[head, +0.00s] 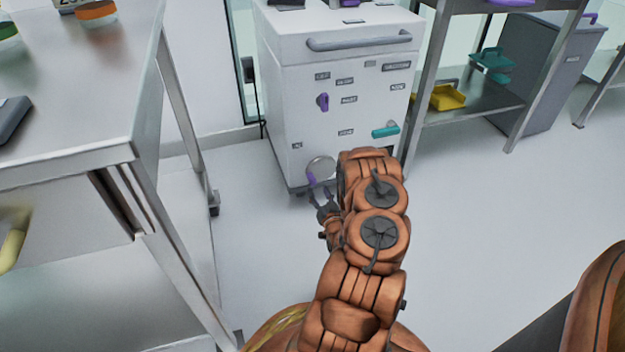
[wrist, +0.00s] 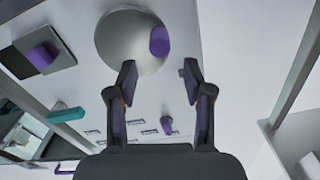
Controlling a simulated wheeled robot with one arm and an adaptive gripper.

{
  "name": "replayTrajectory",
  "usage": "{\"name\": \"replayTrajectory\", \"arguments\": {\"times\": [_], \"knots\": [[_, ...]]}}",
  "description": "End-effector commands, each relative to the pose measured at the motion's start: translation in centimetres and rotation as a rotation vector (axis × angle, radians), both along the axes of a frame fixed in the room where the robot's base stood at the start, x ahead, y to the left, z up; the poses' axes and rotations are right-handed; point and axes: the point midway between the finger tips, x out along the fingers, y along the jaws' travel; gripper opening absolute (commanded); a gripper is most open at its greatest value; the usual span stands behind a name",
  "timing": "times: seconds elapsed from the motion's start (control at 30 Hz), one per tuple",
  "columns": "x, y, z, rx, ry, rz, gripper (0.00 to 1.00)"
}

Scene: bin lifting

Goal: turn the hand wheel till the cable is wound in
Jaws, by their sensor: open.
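The hand wheel (head: 321,168) is a round silver disc low on the front of the white cabinet (head: 290,85). It also shows in the wrist view (wrist: 122,42), with a purple knob (wrist: 159,41) near its right edge. My gripper (head: 322,198) is just in front of the wheel in the head view. In the wrist view my gripper (wrist: 157,75) is open and empty, with its fingertips below the purple knob and apart from it. The purple knob (head: 311,179) is at the wheel's lower left in the head view. No cable can be made out clearly.
The cabinet front also carries a purple handle (head: 323,102), a teal handle (head: 385,131) and several small labels. A metal table (head: 85,95) stands at the left. A shelf rack (head: 490,105) with a yellow tray (head: 446,98) stands at the right. The floor between is clear.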

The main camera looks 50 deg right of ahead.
Motion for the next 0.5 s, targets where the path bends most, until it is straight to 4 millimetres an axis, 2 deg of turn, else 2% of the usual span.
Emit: {"name": "replayTrajectory", "arguments": {"times": [0.27, 0.5], "knots": [[1.5, -0.9, -0.1, -0.010, 0.005, 0.002, 0.51], [4.3, -2.8, -0.2, -0.008, 0.003, 0.000, 0.51]]}}
